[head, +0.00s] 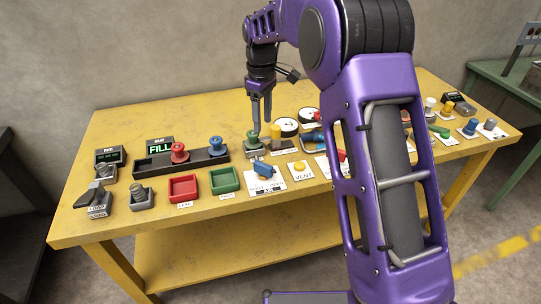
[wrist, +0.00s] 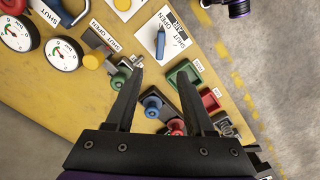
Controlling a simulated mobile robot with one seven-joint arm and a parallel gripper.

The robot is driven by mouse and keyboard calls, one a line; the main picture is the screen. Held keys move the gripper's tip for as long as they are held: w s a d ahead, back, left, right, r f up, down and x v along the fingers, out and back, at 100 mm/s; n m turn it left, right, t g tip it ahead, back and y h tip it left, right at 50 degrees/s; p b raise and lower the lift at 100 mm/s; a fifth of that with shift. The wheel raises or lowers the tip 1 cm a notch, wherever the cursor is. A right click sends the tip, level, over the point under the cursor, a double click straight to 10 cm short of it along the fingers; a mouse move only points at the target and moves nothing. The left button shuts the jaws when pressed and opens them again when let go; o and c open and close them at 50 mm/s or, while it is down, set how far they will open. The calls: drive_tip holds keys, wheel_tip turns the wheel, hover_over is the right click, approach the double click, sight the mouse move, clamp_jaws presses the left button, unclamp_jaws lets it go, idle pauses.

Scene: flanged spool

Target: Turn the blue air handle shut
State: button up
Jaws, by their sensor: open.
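The blue air handle (head: 264,169) sits on a white plate (head: 282,186) marked SHUT and OPEN at the table's front middle. It lies slantwise across the plate in the head view. In the wrist view the blue handle (wrist: 161,43) is ahead of the fingertips, on the plate (wrist: 180,42) whose label reads AIR. My gripper (head: 262,118) points down, open and empty, behind the handle and near a green-topped part (head: 252,136). In the wrist view my gripper (wrist: 160,76) has its fingers wide apart with nothing between them, apart from the handle.
A black rack (head: 203,158) holds a red spool (head: 179,151) and a blue spool (head: 215,143). Red (head: 183,188) and green (head: 224,180) trays stand left of the plate. A yellow VENT button (head: 299,167) is right of it. Gauges (head: 286,126) stand behind. My arm hides part of the right side.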

sight(263, 164)
wheel_tip(263, 164, down, 17)
drive_tip(key=shift+f+b, duration=0.1)
drive_tip(key=shift+b, duration=0.5)
clamp_jaws()
